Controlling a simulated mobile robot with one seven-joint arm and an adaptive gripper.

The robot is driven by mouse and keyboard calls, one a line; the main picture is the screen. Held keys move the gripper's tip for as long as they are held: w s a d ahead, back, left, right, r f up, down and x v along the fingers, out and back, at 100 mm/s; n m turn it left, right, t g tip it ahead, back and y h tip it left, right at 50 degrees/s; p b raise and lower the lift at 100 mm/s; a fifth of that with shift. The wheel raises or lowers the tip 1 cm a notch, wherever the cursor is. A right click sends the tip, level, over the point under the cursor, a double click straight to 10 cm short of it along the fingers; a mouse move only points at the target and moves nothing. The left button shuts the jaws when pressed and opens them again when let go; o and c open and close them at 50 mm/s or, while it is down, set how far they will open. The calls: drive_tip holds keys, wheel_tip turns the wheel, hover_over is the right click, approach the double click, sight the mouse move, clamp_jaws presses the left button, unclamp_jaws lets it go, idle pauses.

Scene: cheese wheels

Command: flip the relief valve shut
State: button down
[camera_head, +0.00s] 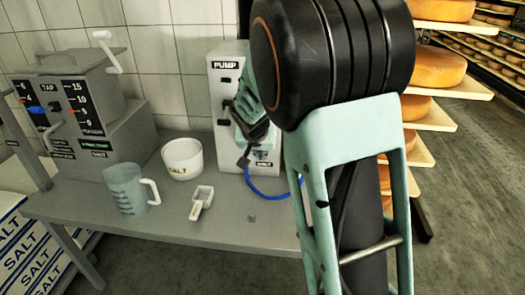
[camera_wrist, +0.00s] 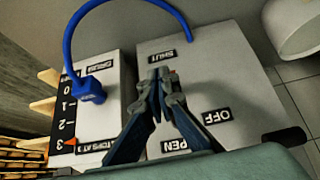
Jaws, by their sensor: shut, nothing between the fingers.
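The grey pump box (camera_head: 228,68) stands on the bench against the tiled wall, partly covered by my arm. In the wrist view its face (camera_wrist: 230,75) carries a SHUT label (camera_wrist: 177,57), an OPEN label (camera_wrist: 186,142) and an OFF label (camera_wrist: 217,115). My gripper (camera_wrist: 164,76) is shut and empty, its fingertips in front of this face just below the SHUT label. In the head view my gripper (camera_head: 243,158) is low at the pump front. I cannot make out the relief valve's lever; the fingers cover the area between SHUT and OPEN.
A blue hose (camera_head: 268,194) loops from the pump; its plug (camera_wrist: 88,91) sits beside a 0-to-3 scale (camera_wrist: 68,112). A measuring jug (camera_head: 124,190), white salt tub (camera_head: 183,160) and scoop (camera_head: 202,202) stand on the bench (camera_head: 170,225). Cheese shelves (camera_head: 440,80) are at right.

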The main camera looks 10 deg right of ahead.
drive_tip(key=f+b, duration=0.2)
drive_tip(key=b, duration=0.1)
drive_tip(key=f+b, duration=0.2)
drive_tip(key=b, duration=0.1)
drive_tip(key=shift+s+a+f, duration=0.1)
drive_tip(key=shift+s+f, duration=0.1)
drive_tip(key=shift+f, duration=0.1)
drive_tip(key=shift+r, duration=0.2)
idle(1.1)
drive_tip(key=shift+r+p, duration=0.35)
drive_tip(key=shift+r, duration=0.3)
